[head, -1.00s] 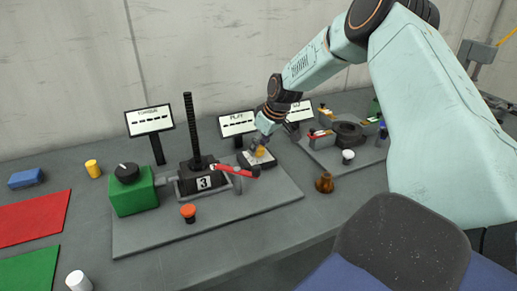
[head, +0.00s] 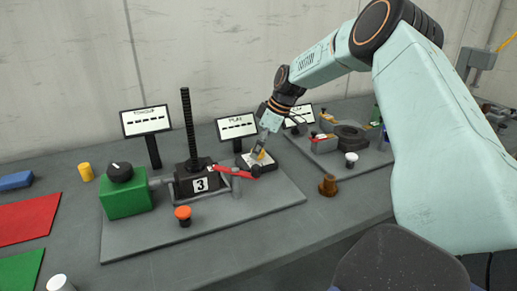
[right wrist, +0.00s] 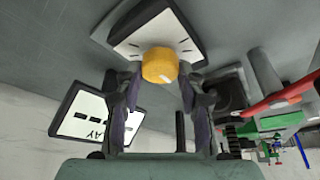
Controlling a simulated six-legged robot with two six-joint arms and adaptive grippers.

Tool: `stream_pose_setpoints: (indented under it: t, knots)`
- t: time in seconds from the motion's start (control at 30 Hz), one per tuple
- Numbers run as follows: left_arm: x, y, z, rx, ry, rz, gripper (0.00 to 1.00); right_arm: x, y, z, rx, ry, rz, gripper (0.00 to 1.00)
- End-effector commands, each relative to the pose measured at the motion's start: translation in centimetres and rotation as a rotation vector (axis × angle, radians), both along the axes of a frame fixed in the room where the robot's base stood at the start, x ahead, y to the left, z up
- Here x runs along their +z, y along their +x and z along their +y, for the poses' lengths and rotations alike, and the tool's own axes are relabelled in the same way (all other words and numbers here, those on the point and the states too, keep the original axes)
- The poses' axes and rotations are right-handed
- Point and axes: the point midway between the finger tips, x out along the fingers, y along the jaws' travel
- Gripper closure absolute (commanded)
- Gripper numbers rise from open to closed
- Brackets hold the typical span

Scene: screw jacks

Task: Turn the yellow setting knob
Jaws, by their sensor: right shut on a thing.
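The yellow setting knob (head: 258,155) sits on a small white-topped dial plate (head: 267,163) on the grey base board. Part of the knob is hidden by the fingers in the head view. My left gripper is not in view.
A black screw jack (head: 198,182) marked 3 with a red lever (head: 232,172) stands just left. A display (head: 237,127) stands behind the knob. A green box (head: 125,195), an orange button (head: 183,213) and a brown piece (head: 328,186) are nearby.

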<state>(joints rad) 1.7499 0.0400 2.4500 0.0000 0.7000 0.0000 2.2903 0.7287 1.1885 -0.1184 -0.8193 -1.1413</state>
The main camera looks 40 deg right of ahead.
Motion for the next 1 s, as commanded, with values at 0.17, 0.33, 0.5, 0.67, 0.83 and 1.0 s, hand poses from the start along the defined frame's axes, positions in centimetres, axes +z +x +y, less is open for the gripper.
stream_pose_setpoints:
  t: [0.17, 0.33, 0.5, 0.67, 0.83, 1.0]
  knots:
    - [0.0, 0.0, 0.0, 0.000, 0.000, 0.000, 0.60, 0.0, 0.0, -0.1, 0.001, -0.002, 0.001, 0.93]
    - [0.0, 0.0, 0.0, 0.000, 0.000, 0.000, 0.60, 0.0, 0.0, -0.1, 0.000, -0.003, 0.000, 0.57]
    - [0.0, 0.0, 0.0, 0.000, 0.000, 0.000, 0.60, 0.0, 0.0, -0.1, 0.000, -0.001, 0.000, 0.42]
    - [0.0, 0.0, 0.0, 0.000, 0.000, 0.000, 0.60, 0.0, 0.0, 0.0, -0.001, -0.001, 0.001, 0.39]
    - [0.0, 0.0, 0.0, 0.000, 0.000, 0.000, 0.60, 0.1, 0.0, 0.0, -0.001, 0.000, 0.000, 0.39]
    - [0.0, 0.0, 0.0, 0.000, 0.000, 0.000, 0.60, 1.5, -0.3, -0.3, -0.002, 0.000, -0.005, 0.39]
